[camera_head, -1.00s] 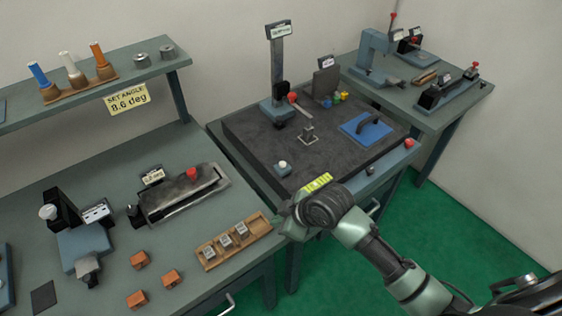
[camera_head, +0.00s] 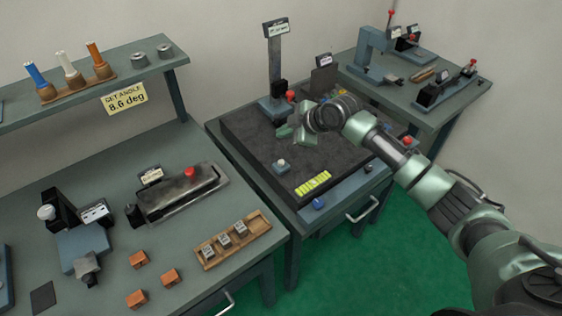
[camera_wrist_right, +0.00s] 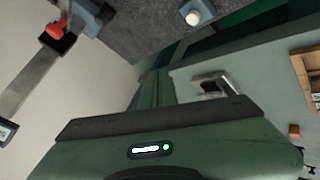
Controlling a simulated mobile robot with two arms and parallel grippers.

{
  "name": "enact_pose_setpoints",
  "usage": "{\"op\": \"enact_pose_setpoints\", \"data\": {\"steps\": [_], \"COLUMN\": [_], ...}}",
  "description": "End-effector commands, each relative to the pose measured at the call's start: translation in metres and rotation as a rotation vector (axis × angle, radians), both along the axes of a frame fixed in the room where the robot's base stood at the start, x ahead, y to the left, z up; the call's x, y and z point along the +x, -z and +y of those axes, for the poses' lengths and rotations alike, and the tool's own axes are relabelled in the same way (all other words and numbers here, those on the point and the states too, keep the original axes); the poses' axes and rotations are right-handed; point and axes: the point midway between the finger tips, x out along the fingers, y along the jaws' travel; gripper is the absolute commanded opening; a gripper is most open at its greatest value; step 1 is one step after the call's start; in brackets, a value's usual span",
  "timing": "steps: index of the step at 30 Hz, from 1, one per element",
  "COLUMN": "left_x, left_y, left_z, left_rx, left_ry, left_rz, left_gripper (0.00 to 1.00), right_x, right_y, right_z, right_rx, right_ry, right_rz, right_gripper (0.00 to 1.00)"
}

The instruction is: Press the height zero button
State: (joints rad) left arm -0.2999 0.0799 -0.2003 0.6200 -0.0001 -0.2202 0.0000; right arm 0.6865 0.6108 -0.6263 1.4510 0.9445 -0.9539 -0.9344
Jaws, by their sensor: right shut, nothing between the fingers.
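A small block with a white button (camera_head: 281,163) stands on the dark surface plate (camera_head: 242,132), left of its middle. The white button also shows at the top of the right wrist view (camera_wrist_right: 193,17). A height gauge with a tall column (camera_head: 275,62) and a red knob (camera_head: 290,95) stands at the back of the plate. My right gripper (camera_head: 287,132) is shut and empty above the plate, behind the white button and near the gauge's base. It appears apart from both. I cannot read which button is labelled height zero. My left gripper is not in view.
A yellow-green label (camera_head: 313,184) lies near the plate's front edge. My right arm hides the plate's right part. The left bench (camera_head: 200,291) carries a fixture and orange blocks.

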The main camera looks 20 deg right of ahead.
Motion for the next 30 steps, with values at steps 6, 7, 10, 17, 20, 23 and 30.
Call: {"op": "enact_pose_setpoints", "data": {"steps": [6, 7, 10, 17, 20, 23, 30], "left_x": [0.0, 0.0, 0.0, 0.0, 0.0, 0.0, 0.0], "left_y": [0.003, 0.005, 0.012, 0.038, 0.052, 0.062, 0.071], "left_z": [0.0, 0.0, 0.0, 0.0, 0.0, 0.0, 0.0], "left_rx": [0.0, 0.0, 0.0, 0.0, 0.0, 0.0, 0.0], "left_ry": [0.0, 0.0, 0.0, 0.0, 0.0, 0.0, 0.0], "left_rz": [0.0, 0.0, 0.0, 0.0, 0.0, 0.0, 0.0], "left_gripper": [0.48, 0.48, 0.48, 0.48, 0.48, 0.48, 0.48], "right_x": [0.0, 0.0, -0.001, -0.001, -0.001, -0.001, 0.0], "right_y": [0.004, 0.006, 0.014, 0.043, 0.058, 0.071, 0.088], "right_z": [0.0, 0.0, 0.0, 0.0, 0.0, 0.0, 0.0], "right_rx": [0.001, 0.001, 0.001, 0.001, 0.001, 0.0, 0.001], "right_ry": [0.0, 0.0, 0.0, 0.0, 0.0, 0.0, 0.001], "right_rz": [0.001, 0.001, 0.001, 0.001, 0.001, 0.0, 0.0], "right_gripper": [0.0, 0.0, 0.0, 0.0, 0.0, 0.0, 0.0]}}
